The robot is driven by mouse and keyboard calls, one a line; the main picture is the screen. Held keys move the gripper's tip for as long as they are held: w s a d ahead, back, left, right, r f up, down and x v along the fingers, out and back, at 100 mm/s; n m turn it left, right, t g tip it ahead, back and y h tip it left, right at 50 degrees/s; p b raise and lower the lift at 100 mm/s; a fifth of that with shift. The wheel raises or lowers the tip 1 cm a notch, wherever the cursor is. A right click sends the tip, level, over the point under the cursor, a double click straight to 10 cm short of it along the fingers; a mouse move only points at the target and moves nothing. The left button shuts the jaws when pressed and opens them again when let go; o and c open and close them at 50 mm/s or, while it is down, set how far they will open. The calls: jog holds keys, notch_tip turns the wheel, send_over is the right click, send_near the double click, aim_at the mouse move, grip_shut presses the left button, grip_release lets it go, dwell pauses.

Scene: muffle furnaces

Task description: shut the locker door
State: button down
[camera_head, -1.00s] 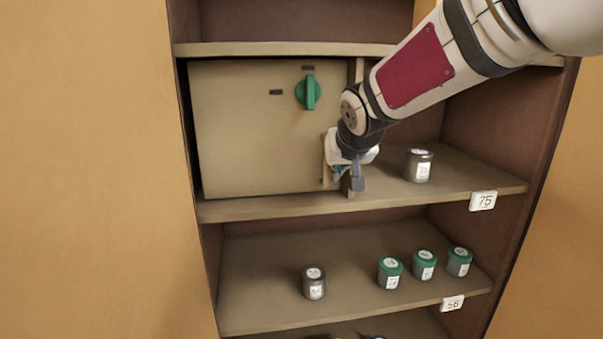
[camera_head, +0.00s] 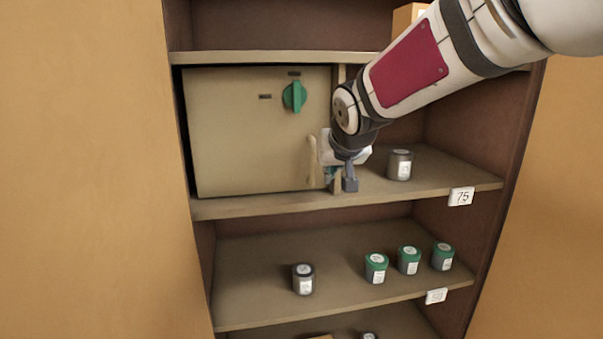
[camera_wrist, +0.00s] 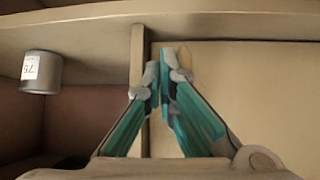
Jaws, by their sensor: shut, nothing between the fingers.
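The locker door (camera_head: 235,140) is a beige panel with a green knob (camera_head: 293,97) near its upper right. It stands almost flush in its compartment, its right edge close to the upright divider (camera_head: 338,185). I cannot tell whether it is fully shut. A pale handle (camera_head: 312,158) is on its lower right. My gripper (camera_head: 348,184) is shut and empty, just right of the handle and in front of the divider. In the wrist view its fingertips (camera_wrist: 160,68) meet between the divider (camera_wrist: 137,75) and the door (camera_wrist: 245,100). I cannot tell whether they touch the door.
A grey jar (camera_head: 399,165) stands on the same shelf, right of my gripper; it also shows in the wrist view (camera_wrist: 41,72). The shelf below holds a grey jar (camera_head: 303,280) and green-lidded jars (camera_head: 375,268). A box (camera_head: 407,17) sits above, behind my arm.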

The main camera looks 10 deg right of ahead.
jog(key=v, duration=0.9)
jog(key=s+f+g, duration=0.2)
jog(key=s+f, duration=0.4)
jog(key=s, duration=0.7)
jog(key=s+f+g, duration=0.2)
jog(key=s+f, duration=0.4)
jog(key=s, duration=0.7)
jog(key=shift+d+n+y, duration=0.3)
jog(key=shift+n, duration=0.1)
jog(key=shift+s, duration=0.1)
